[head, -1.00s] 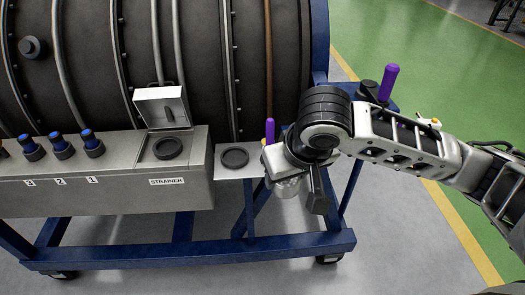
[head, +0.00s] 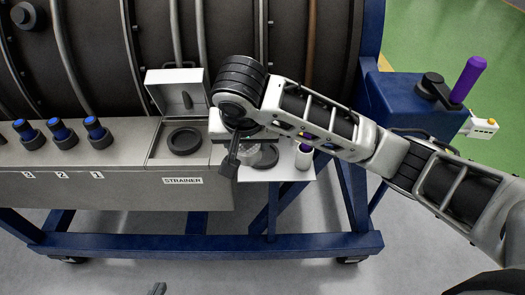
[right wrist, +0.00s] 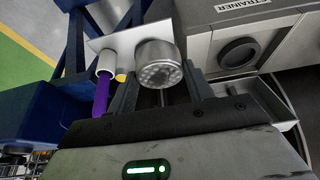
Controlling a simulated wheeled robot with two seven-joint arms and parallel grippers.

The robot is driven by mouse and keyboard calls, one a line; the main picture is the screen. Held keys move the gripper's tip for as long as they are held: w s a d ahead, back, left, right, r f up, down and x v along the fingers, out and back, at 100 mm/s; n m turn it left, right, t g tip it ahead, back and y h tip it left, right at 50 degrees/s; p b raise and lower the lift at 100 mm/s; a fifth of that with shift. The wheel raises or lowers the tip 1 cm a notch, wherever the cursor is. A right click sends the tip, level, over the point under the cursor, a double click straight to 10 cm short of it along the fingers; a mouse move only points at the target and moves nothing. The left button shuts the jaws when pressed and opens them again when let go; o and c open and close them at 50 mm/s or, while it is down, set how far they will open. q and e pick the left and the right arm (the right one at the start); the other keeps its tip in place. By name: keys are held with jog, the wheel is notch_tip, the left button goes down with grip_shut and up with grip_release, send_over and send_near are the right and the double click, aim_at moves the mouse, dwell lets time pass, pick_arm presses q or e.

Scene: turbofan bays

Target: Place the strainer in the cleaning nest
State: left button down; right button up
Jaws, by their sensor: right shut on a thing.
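My right gripper (head: 243,156) is shut on the strainer (head: 265,155), a metal cup with a perforated face. The strainer also shows in the right wrist view (right wrist: 158,66), between the dark fingers. It is held over or beside a small pale plate (head: 290,172) with a dark ring (head: 268,165), which looks like the cleaning nest; the arm partly hides it. I cannot tell whether strainer and ring touch.
Left of the plate is the grey STRAINER housing (head: 185,168), its lid (head: 178,90) open above a black ring (head: 185,141). A white cylinder (head: 304,157) stands on the plate's right. Several blue-capped fittings (head: 60,132) line the bench. A purple handle (head: 469,80) rises from the blue stand.

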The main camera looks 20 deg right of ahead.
jog(key=w+d+f, duration=0.1)
jog(key=w+f, duration=0.1)
jog(key=w+d+f, duration=0.2)
jog(key=w, duration=0.1)
jog(key=w+d+f, duration=0.2)
jog(key=w+f, duration=0.1)
jog(key=shift+w+d, duration=0.15)
jog(key=shift+d, duration=0.05)
jog(key=shift+w+d+f, duration=0.2)
jog(key=shift+w+f, duration=0.15)
jog(key=shift+f, duration=0.15)
jog(key=shift+w+f, duration=0.1)
jog(key=shift+f, duration=1.6)
jog(key=o, duration=1)
jog(key=shift+f, duration=0.1)
jog(key=shift+o, duration=0.2)
